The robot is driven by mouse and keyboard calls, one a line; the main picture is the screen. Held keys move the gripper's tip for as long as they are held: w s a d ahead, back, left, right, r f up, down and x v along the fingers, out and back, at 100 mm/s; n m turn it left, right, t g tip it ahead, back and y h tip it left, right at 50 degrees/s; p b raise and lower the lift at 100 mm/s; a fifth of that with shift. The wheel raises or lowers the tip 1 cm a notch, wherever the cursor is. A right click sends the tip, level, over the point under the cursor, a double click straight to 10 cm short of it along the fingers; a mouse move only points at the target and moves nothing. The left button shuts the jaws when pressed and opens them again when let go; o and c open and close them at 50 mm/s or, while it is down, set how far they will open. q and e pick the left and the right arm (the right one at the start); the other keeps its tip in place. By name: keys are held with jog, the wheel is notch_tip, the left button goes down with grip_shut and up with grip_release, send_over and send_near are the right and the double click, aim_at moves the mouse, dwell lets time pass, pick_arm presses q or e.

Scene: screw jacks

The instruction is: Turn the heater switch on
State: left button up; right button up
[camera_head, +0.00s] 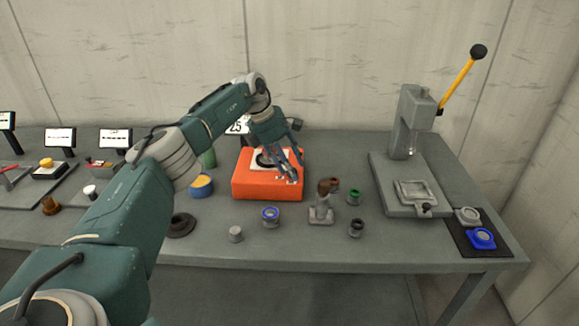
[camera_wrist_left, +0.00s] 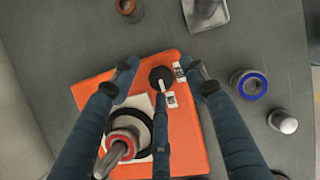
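The orange heater box (camera_head: 262,187) stands on the table in the head view, and its top fills the middle of the left wrist view (camera_wrist_left: 95,86). Its switch is a round black base with a pale lever (camera_wrist_left: 160,78), beside two small white labels. My left gripper (camera_head: 290,168) is over the heater's right side, fingers pointing down. In the left wrist view its fingers (camera_wrist_left: 162,72) are spread apart, two on either side of the switch and one just below it. They look empty; I cannot tell whether any finger touches the lever. My right gripper is not in view.
A ring and a metal shaft (camera_wrist_left: 122,150) stand on the heater's white plate, close to the fingers. A blue-rimmed ring (camera_head: 270,214), a grey cap (camera_head: 235,233) and a small stand (camera_head: 321,213) are in front. A press with a yellow lever (camera_head: 455,82) stands at right.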

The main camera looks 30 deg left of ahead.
pick_arm(q)
jog(key=shift+a, duration=0.1)
jog(key=shift+r, duration=0.1)
jog(key=v, duration=1.1)
jog(key=shift+r, duration=0.4)
jog(key=shift+s+f, duration=0.1)
jog(key=shift+s, duration=0.05)
